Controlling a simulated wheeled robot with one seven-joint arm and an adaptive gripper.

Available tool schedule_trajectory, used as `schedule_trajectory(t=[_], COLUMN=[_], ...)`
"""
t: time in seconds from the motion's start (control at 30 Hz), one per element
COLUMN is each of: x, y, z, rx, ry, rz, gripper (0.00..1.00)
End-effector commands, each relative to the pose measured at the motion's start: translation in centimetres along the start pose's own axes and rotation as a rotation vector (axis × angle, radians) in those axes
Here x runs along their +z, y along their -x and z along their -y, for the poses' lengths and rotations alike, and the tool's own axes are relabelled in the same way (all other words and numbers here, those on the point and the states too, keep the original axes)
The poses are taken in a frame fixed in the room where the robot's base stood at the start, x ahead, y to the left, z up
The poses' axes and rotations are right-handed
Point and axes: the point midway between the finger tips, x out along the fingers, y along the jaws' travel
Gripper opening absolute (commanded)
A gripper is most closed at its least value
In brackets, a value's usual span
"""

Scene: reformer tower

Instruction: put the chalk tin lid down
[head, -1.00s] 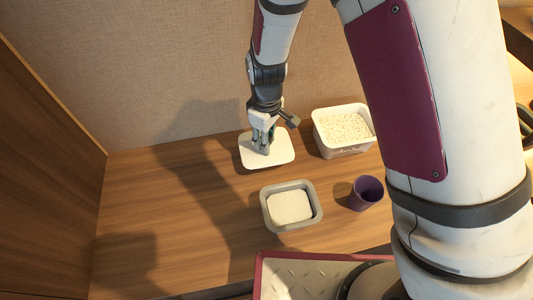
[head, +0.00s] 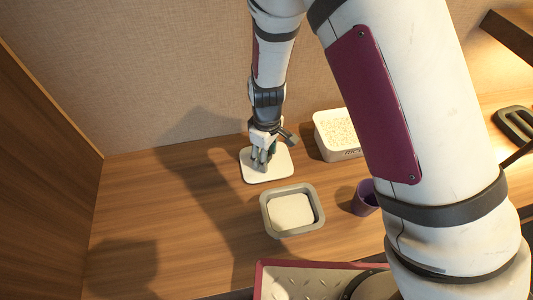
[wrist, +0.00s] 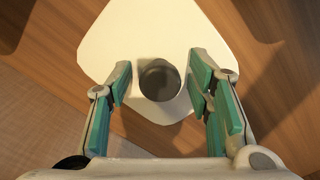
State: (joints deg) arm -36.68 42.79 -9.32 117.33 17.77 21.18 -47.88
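The chalk tin lid (head: 258,176) is a white, rounded square plate with a dark round knob (wrist: 159,80). In the head view it looks flat on the wooden counter, near the back wall. The lid's white top also fills the upper middle of the wrist view (wrist: 150,35). My gripper (wrist: 160,72) is over the lid with its green-padded fingers apart, one each side of the knob. A narrow gap shows between each finger and the knob. In the head view my gripper (head: 262,158) hides part of the lid.
A grey-rimmed tin (head: 270,222) with a pale inside stands just in front of the lid. A white tub (head: 338,154) of pale pieces stands right of it. A purple cup (head: 362,198) is partly behind my arm. The counter's left side (head: 140,205) is clear.

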Motion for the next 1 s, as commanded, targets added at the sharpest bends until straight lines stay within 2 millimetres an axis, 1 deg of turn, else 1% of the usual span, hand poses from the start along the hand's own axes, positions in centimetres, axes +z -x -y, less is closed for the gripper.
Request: schedule_trajectory(t=[0.27, 0.37, 0.47, 0.7, 0.8, 0.9, 1.0], x=[0.0, 0.0, 0.0, -0.1, 0.0, 0.0, 0.0], y=[0.1, 0.8, 2.4, 7.5, 9.3, 10.8, 11.7], z=[0.0, 0.0, 0.0, 0.0, 0.0, 0.0, 0.0], rx=[0.0, 0.001, 0.0, 0.001, 0.0, 0.001, 0.0], ry=[0.0, 0.0, 0.0, 0.0, -0.001, 0.0, -0.001], rz=[0.0, -0.001, -0.002, -0.003, -0.003, -0.002, -0.001], gripper=[0.48, 0.48, 0.48, 0.48, 0.48, 0.48, 0.48])
